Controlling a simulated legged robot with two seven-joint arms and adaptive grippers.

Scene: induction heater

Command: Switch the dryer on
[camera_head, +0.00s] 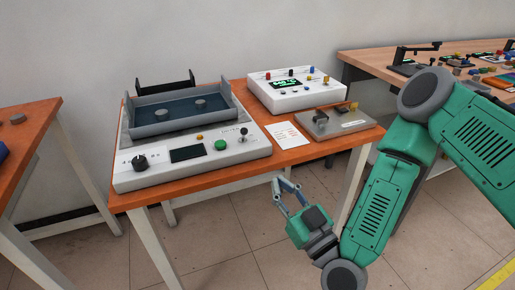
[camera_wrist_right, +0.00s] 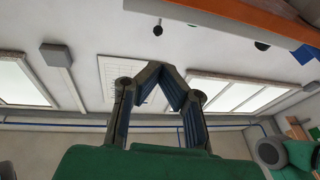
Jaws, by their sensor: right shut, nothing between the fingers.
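A large white-grey device (camera_head: 190,155), which looks like the dryer, stands on the orange table. Its sloped front panel carries a black knob (camera_head: 139,162), a dark display (camera_head: 187,153), a green button (camera_head: 220,145) and a small toggle switch (camera_head: 243,132). A grey-walled tray (camera_head: 165,129) sits on top. My right gripper (camera_head: 287,185) is in front of the table's front edge, apart from the device and to the right of its panel. Its fingertips meet with nothing between them, as the right wrist view (camera_wrist_right: 171,72) also shows. My left gripper is out of view.
A white box (camera_head: 293,98) with knobs, a white card (camera_head: 287,135) and a grey unit (camera_head: 330,123) share the orange table (camera_head: 292,156). Another orange table (camera_head: 30,130) is at the left, a cluttered wooden bench (camera_head: 375,60) at the right. Open floor lies in front.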

